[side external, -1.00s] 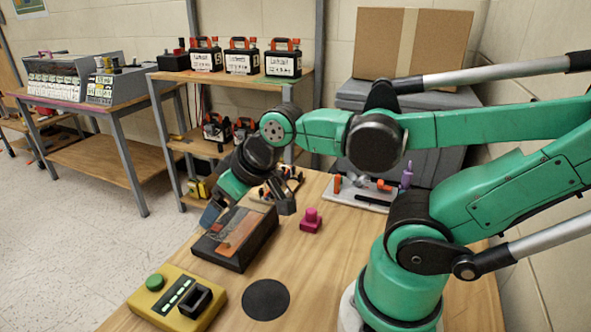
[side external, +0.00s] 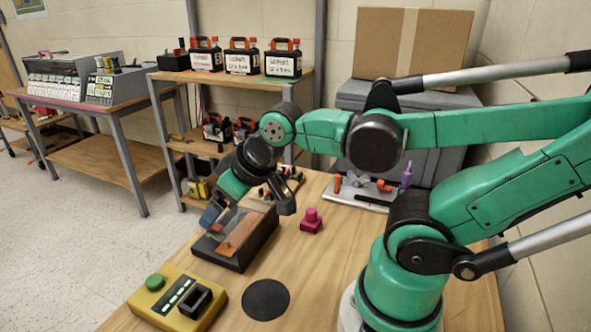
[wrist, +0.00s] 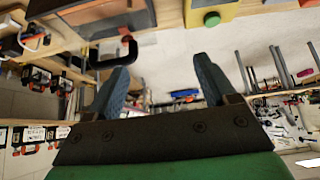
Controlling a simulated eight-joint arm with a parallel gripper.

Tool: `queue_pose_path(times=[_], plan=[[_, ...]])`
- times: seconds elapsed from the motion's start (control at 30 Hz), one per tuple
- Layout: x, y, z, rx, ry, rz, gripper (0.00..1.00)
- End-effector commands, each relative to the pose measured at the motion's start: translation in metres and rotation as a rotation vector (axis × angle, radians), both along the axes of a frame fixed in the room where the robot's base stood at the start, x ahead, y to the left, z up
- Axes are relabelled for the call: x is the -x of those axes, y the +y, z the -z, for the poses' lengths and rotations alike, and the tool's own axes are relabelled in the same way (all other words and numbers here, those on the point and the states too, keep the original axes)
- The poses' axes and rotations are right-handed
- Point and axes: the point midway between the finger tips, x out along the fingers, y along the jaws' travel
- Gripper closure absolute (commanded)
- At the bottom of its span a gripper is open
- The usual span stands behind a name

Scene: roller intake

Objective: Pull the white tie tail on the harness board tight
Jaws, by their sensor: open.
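My gripper (wrist: 160,85) is open, with its two blue-grey fingers apart and nothing between them. I cannot make out the white tie tail in either view. In the wrist view, a black bracket-like piece (wrist: 116,50) lies beyond the left finger; I cannot tell what it belongs to.
The dark box (side external: 236,238) lies under and before my gripper. A yellow box (side external: 177,299) with a green button, a black disc (side external: 265,299) and a magenta knob piece (side external: 311,220) sit on the table. A tool tray (side external: 362,191) stands behind. Bare table lies around the magenta piece.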

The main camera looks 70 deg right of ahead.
Motion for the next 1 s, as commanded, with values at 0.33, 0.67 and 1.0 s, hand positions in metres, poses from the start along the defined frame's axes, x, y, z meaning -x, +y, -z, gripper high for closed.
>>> queue_pose_path(times=[0.33,0.67,1.0], plan=[[0.000,0.000,0.000,0.000,0.000,0.000,0.22],[-0.005,-0.018,-0.001,0.016,0.030,0.020,0.45],[-0.003,-0.163,0.016,0.033,0.225,0.047,0.45]])
